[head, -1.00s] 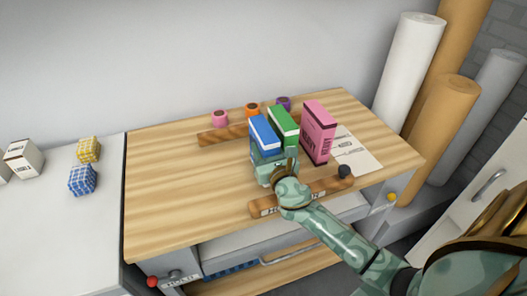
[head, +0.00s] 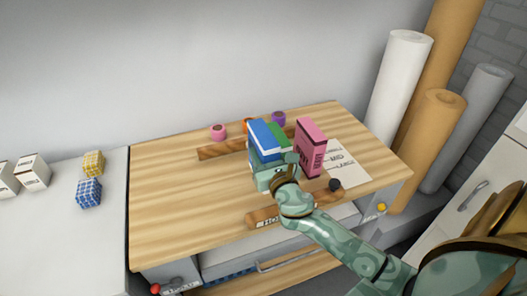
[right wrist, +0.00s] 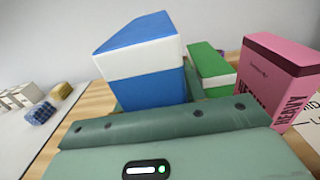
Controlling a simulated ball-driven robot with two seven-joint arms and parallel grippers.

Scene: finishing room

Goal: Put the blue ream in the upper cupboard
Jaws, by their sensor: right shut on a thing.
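The blue ream (head: 265,137), a blue block with a white band, stands upright near the middle of the wooden bench. My right gripper (head: 272,172) is shut on it from the front. In the right wrist view the blue ream (right wrist: 146,62) rises beyond my gripper's green body, which hides its lower part. I cannot tell whether its underside touches the bench. My left gripper is not in view. No cupboard clearly identifiable as the upper one shows.
A green ream (head: 279,140) stands close behind and right of it, then a pink ream (head: 311,147). Wooden bars (head: 222,149) lie behind and in front. Coloured rolls (head: 218,132) stand at the back. The bench's left side (head: 175,185) is clear.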

